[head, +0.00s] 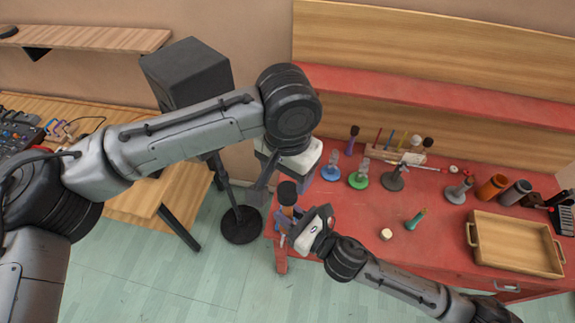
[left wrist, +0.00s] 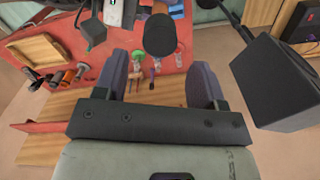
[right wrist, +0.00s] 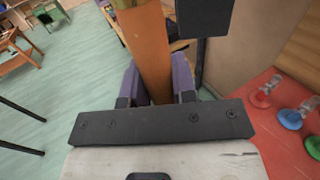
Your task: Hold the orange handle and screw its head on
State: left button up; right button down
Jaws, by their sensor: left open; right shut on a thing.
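The orange handle (head: 288,211) stands roughly upright at the red table's left end. My right gripper (head: 290,222) is shut on it; the right wrist view shows the orange handle (right wrist: 150,45) between the purple fingers (right wrist: 157,75). A black cylindrical head (head: 287,192) shows at the handle's top; I cannot tell whether it is threaded on. My left gripper (head: 282,180) is above, pointing down. In the left wrist view its open fingers (left wrist: 160,65) lie on either side of the black head (left wrist: 160,35), with gaps visible on both sides.
A black speaker (head: 187,75) on a stand is left of my left gripper.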

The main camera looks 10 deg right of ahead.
aim_at(287, 189)
pick_arm(q)
jog(key=shift+f, duration=3.3)
jog(key=shift+c, duration=0.4)
jog(key=c, duration=0.9)
jog(key=shift+o, duration=0.2)
jog(key=shift+m, duration=0.8)
jog(key=o, duration=1.1)
notch_tip(287, 189, up, 12)
jog(key=shift+f, duration=0.1)
